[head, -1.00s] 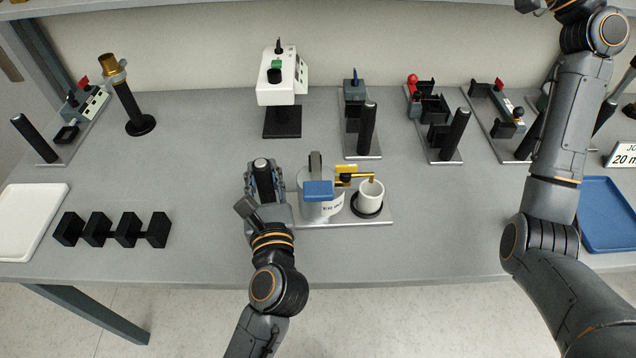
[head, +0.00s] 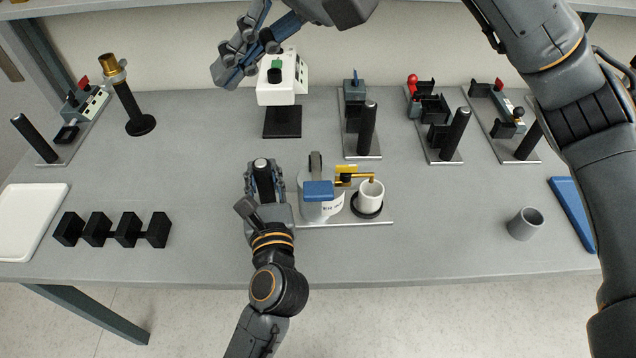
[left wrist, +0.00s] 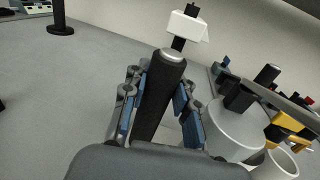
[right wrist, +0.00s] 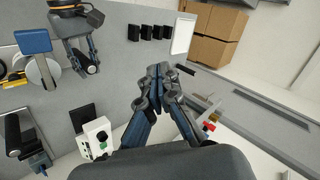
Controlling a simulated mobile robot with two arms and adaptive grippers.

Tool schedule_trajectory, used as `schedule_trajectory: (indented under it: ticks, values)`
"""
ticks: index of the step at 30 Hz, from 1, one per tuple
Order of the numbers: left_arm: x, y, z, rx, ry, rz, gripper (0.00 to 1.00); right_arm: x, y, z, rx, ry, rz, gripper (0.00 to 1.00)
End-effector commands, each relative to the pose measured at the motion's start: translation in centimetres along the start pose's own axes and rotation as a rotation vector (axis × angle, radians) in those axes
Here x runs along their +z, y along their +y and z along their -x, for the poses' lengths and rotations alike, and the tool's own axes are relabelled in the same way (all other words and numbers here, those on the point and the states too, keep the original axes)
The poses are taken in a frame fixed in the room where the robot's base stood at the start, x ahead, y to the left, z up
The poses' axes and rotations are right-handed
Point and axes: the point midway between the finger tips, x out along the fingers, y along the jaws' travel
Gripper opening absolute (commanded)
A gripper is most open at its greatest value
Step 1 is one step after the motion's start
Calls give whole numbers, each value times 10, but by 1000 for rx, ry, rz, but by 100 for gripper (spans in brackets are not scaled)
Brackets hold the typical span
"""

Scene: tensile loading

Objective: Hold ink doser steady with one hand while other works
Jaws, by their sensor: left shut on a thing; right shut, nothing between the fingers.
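The ink doser stands at the table's front middle: a white body (head: 322,207) with a blue top block (head: 318,190), a yellow spout (head: 356,174) and a black post at its left. A white cup (head: 371,193) sits under the spout. My left gripper (head: 263,180) is shut around the post (left wrist: 158,95), which stands upright between its blue-padded fingers. The doser also shows in the right wrist view (right wrist: 40,68). My right gripper (head: 232,66) is shut and empty, raised at the back, left of the white-headed device. Its closed fingers show in the right wrist view (right wrist: 157,80).
The white-headed device (head: 279,92) stands behind the doser. Several plates with black posts (head: 366,130) line the back right. A grey cup (head: 525,223) and blue tray (head: 573,210) are at right. Black blocks (head: 112,230) and a white tray (head: 30,220) are at left.

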Motion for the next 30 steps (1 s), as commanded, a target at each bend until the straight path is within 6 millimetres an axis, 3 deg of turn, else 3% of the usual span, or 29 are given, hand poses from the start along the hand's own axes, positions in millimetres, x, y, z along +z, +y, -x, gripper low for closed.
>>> schedule_trajectory:
  ticks: [4, 9, 12, 30]
  values:
    - [0, 1, 0, 2, 0, 0, 0, 33, 43, -23, 344, -71, -127, 0]
    - [0, 1, 0, 2, 0, 0, 0, 54, 87, -22, 637, -68, -259, 0]
    - [0, 1, 0, 2, 0, 0, 0, 61, 102, -17, 737, -56, -307, 0]
    - [0, 0, 0, 1, 0, 0, 0, 66, 116, -19, 797, -47, -340, 0]
